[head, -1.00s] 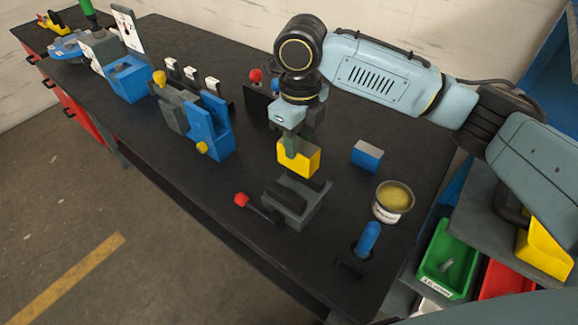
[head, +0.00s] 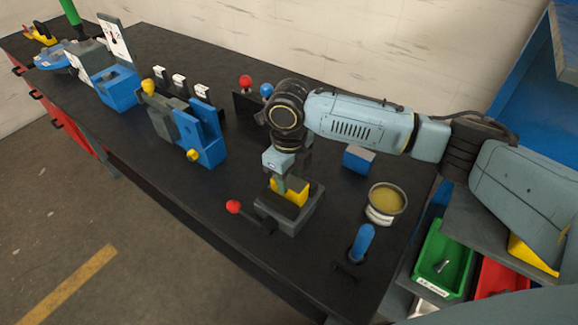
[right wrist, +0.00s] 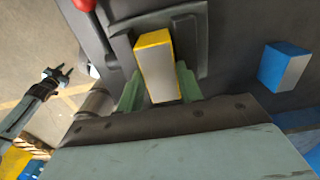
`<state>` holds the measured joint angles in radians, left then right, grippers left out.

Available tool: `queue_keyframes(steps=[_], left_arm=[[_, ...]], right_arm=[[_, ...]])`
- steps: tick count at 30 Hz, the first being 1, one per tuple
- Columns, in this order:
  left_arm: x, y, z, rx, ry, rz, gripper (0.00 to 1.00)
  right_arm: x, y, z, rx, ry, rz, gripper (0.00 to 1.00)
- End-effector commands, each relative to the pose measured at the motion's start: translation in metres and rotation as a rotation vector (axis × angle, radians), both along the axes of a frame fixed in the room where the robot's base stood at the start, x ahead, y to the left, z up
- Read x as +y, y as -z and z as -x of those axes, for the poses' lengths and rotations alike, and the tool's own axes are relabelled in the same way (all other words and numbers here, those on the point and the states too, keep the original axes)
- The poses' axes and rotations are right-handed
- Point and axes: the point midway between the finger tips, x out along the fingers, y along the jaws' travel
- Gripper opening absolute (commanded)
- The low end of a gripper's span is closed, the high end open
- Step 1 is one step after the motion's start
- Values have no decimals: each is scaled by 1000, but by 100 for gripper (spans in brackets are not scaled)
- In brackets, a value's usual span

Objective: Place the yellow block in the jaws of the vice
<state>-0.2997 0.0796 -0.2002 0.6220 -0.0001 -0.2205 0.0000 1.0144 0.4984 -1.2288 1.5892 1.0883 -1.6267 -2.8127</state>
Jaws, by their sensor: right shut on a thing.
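The yellow block (head: 291,190) with a grey face is low at the grey vice (head: 302,215), its lower part hidden between the jaws in the head view. My right gripper (head: 283,184) is shut on it from above. In the right wrist view the block (right wrist: 156,66) sits between the two green fingertips (right wrist: 158,88), with the dark vice (right wrist: 200,30) around it. I cannot tell whether the jaws touch it. The vice's red-knobbed handle (head: 234,207) points left. What looks like my left gripper (right wrist: 54,78) shows small at the wrist view's left edge.
A blue block with a grey face (head: 359,158) stands right of the vice, with an open tin (head: 385,203) and a blue upright cylinder (head: 362,243) nearer the right edge. A blue fixture (head: 205,140) stands to the left. Bare black table lies between them.

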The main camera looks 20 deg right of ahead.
Motion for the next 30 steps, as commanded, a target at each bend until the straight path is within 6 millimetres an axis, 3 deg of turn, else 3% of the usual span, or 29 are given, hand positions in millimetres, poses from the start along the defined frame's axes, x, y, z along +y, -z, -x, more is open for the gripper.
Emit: queue_keyframes(steps=[10, 11, 15, 25, 30], left_arm=[[0, 0, -1, -1, 0, 0, 36], [0, 0, -1, -1, 0, 0, 36], [0, 0, -1, -1, 0, 0, 36], [0, 0, 0, 0, 0, 0, 36], [0, -1, 1, 1, 0, 0, 36]], right_arm=[[1, 0, -2, -5, 0, -3, 0], [0, 2, 0, -1, 0, -1, 39], [0, 2, 0, 0, 0, 0, 57], [0, -1, 0, -1, 0, 0, 58], [0, -22, -1, -4, 0, -1, 58]])
